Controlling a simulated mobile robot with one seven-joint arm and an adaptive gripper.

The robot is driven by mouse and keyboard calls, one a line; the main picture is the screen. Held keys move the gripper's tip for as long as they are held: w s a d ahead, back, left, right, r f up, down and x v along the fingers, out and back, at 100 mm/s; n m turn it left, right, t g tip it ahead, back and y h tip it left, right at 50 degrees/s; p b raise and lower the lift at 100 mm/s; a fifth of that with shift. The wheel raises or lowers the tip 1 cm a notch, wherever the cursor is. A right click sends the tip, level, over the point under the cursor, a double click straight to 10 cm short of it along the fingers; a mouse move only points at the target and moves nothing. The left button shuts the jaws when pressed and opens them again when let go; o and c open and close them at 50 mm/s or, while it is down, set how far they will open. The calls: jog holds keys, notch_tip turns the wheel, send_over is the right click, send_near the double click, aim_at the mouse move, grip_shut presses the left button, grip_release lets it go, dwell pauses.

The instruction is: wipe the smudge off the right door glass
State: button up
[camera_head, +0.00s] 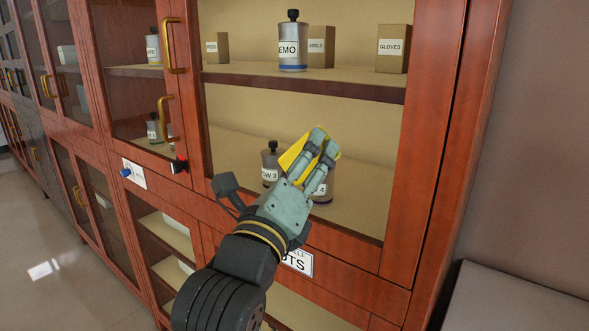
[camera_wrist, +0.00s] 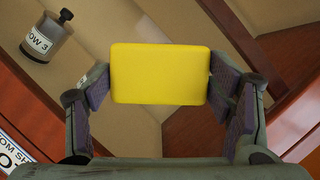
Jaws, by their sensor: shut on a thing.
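My gripper (camera_head: 317,155) is shut on a yellow sponge-like block (camera_head: 293,153) in front of the lower part of the right door glass (camera_head: 365,125). In the wrist view the yellow block (camera_wrist: 160,73) sits between the two finger pads of my gripper (camera_wrist: 165,90). I cannot tell whether the block touches the glass. No smudge can be made out on the glass in either view; the gripper and block cover part of the lower pane.
Behind the glass stand a can marked ROW 3 (camera_head: 270,165), a can marked EMO (camera_head: 292,45) and a GLOVES box (camera_head: 393,48). Brass handles (camera_head: 171,45) stick out left of the pane.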

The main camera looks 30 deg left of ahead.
jog(key=shift+r, duration=0.15)
jog(key=shift+p, duration=0.3)
jog(key=shift+w+a+p, duration=0.15)
jog(key=shift+a+p, duration=0.3)
jog(key=shift+a, duration=1.65)
jog(key=shift+w+a+p, duration=0.15)
jog(key=shift+a+p, duration=0.3)
jog(key=shift+a, duration=1.65)
jog(key=s, duration=0.6)
jog(key=shift+a, duration=0.2)
jog(key=shift+s, duration=0.1)
jog(key=s, duration=0.2)
jog(key=shift+s+a, duration=0.15)
jog(key=shift+s, duration=0.25)
